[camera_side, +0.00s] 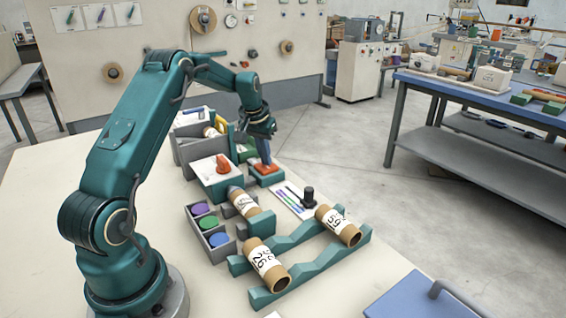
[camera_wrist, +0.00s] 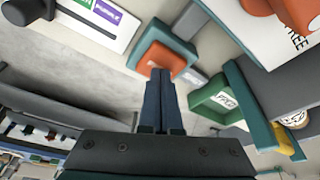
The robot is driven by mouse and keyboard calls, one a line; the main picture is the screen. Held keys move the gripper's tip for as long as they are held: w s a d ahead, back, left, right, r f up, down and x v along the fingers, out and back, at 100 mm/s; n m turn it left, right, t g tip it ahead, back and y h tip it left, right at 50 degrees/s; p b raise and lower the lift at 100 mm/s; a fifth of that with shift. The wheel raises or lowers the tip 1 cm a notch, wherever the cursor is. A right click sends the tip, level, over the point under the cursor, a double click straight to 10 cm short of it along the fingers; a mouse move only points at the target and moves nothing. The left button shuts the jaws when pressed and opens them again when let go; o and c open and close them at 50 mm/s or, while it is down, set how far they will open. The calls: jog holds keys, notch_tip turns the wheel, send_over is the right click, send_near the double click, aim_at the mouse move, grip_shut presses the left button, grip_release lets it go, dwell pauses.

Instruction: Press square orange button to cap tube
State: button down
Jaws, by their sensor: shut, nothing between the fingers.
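The square orange button (camera_side: 267,169) sits on a low teal base just below my gripper (camera_side: 263,158). In the wrist view the button (camera_wrist: 165,60) lies right at the tips of my gripper (camera_wrist: 160,75), which is shut and empty. The fingertips overlap the button's near edge in that view; I cannot tell whether they touch it. A cardboard tube (camera_side: 243,203) with a dark pointed end lies in a teal holder in front of the button. A grey bin (camera_side: 219,255) beside it holds purple, green and blue caps.
A round orange knob (camera_side: 223,163) stands on a white-topped box left of the button. Two labelled tubes, one marked 26 (camera_side: 263,262) and one marked 59 (camera_side: 335,222), lie on a notched teal rack (camera_side: 295,240). A striped card with a black knob (camera_side: 308,197) is right of the button.

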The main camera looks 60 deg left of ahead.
aim_at(273, 168)
notch_tip(273, 168, up, 8)
dwell(0.9)
jog(key=w+d+r+m+t, duration=0.1)
jog(key=d+r+m+t, duration=0.1)
jog(key=d+r, duration=0.55)
jog(key=s+d+r+m+t, duration=0.15)
jog(key=s+d+r, duration=0.4)
jog(key=d, duration=0.55)
jog(key=s+d+f+m, duration=0.1)
jog(key=s+d+f, duration=0.3)
jog(key=s, duration=0.4)
jog(key=s+d+f+m+h, duration=0.1)
jog(key=s+d+f, duration=0.2)
jog(key=s+f, duration=0.2)
jog(key=s+g, duration=0.1)
jog(key=s, duration=0.2)
jog(key=shift+s+d+f+h, duration=0.25)
jog(key=shift+d+f+h, duration=0.05)
jog(key=shift+d, duration=0.1)
jog(key=shift+m, duration=0.25)
